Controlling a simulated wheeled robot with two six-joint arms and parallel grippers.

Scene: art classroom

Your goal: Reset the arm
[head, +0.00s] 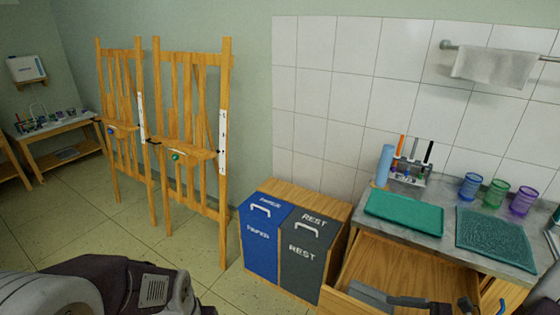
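Dark grey parts that look like my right gripper (432,304) show at the bottom edge, over the open wooden drawer (385,262). They are cut off by the frame, so I cannot tell whether the fingers are apart or whether they touch the drawer. A flat grey piece (370,293) lies beside them at the drawer's front; I cannot tell what it is. Large grey and dark parts of my own body fill the bottom left. My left gripper is not in view.
A grey counter (447,233) above the drawer holds a green tray (404,212), a dark green textured mat (494,238), coloured cups (495,193) and a marker rack (408,172). Blue (262,238) and grey (306,255) bins stand left of it. Easels (190,150) stand farther left. Floor between is clear.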

